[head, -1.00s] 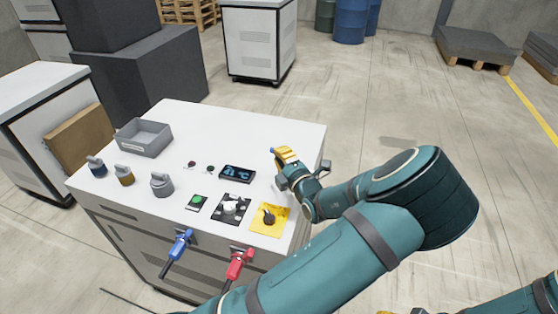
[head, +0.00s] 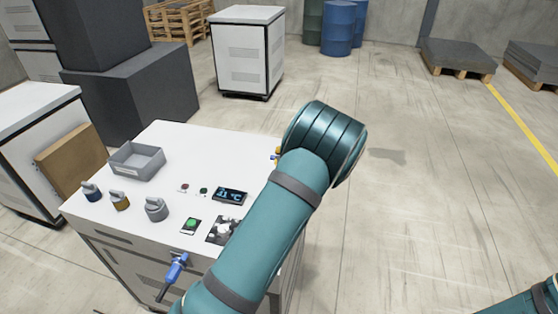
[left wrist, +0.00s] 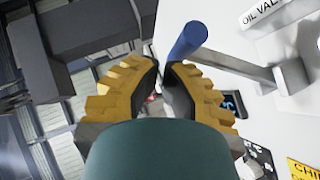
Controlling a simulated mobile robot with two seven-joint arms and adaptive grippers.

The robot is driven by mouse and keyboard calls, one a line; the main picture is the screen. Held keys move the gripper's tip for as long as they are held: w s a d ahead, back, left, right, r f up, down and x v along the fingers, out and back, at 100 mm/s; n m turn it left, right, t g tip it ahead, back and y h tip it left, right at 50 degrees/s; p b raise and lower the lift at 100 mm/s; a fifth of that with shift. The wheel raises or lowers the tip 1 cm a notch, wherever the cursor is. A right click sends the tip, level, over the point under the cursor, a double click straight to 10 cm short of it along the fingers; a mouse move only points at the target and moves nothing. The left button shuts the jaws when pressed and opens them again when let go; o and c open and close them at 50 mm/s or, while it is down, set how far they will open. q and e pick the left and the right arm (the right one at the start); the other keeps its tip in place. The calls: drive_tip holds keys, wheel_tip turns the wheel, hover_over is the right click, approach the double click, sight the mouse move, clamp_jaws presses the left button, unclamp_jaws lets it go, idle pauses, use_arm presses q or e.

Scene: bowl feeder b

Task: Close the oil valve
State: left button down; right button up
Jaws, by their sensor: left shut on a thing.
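The oil valve's lever has a blue grip (left wrist: 187,41) and a grey bar (left wrist: 238,68), shown in the left wrist view. A white label (left wrist: 265,12) beside it reads "OIL VAL", the rest cut off. My left gripper (left wrist: 166,78) has yellow ridged fingers closed on the lower end of the blue grip. In the head view only a small yellow bit of the left gripper (head: 277,153) shows at the machine's right edge; my own arm hides the rest and the valve. My right gripper is out of view; only part of that arm shows at bottom right.
The white machine top (head: 225,150) bears a grey tray (head: 136,161), several knobs, a display (head: 230,195) and a green button (head: 191,225). A white cabinet (head: 248,52) stands behind.

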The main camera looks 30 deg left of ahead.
use_arm(q)
drive_tip(key=shift+w+a+f, duration=0.1)
drive_tip(key=shift+w, duration=0.25)
idle(0.4)
